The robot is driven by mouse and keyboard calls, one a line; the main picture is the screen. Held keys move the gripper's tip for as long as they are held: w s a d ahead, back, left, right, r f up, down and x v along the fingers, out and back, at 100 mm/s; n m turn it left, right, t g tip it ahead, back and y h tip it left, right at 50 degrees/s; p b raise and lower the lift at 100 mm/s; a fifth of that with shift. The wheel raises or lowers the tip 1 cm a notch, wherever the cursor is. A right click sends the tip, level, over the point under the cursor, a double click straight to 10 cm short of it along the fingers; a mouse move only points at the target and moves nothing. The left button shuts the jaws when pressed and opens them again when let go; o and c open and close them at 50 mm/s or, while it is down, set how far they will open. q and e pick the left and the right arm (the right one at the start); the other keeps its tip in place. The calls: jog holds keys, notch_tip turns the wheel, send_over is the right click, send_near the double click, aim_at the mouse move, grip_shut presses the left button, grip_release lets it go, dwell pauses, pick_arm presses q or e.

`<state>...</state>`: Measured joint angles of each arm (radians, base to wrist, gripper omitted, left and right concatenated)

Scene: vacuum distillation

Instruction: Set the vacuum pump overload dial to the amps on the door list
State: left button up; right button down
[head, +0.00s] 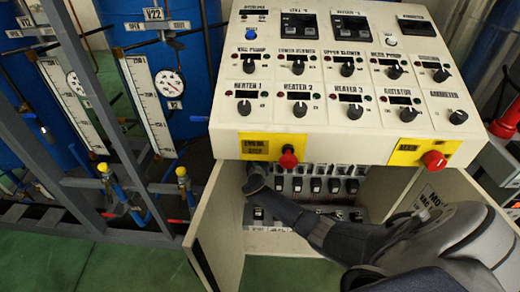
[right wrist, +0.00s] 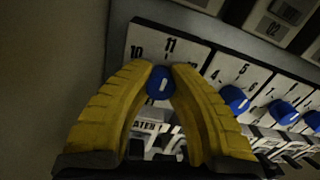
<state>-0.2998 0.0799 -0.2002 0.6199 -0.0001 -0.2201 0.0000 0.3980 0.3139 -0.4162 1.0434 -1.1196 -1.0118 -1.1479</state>
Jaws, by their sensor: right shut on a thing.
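In the right wrist view, the overload dial (right wrist: 161,86) is a small blue knob with a white mark on a white unit, with 10 and 11 printed around it. My right gripper (right wrist: 162,74) has its yellow fingers shut on this knob from both sides. In the head view, my right arm reaches from the lower right into the open cabinet, and the right gripper (head: 256,181) is at the left end of the unit row. The door list (head: 436,205) is on the right-hand door; only its top lettering shows, partly hidden by my arm. My left gripper is not in view.
More blue dials (right wrist: 235,98) sit in a row to the right of the held one. The left cabinet door (head: 215,225) stands open beside my arm. Pipes and gauges fill the left.

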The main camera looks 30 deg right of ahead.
jog(key=shift+s+a+f, duration=0.15)
jog(key=shift+a+f, duration=0.05)
jog(key=shift+f, duration=0.3)
jog(key=c, duration=1.5)
grip_release()
jog(key=shift+c, duration=0.2)
jog(key=o, duration=0.5)
jog(key=shift+d+r, duration=0.2)
jog(key=shift+r, duration=0.1)
jog(key=shift+c, duration=0.2)
jog(key=shift+a, duration=0.1)
jog(key=v, duration=1.1)
jog(key=shift+s+a, duration=0.2)
jog(key=shift+s, duration=0.1)
jog(key=shift+f, duration=0.1)
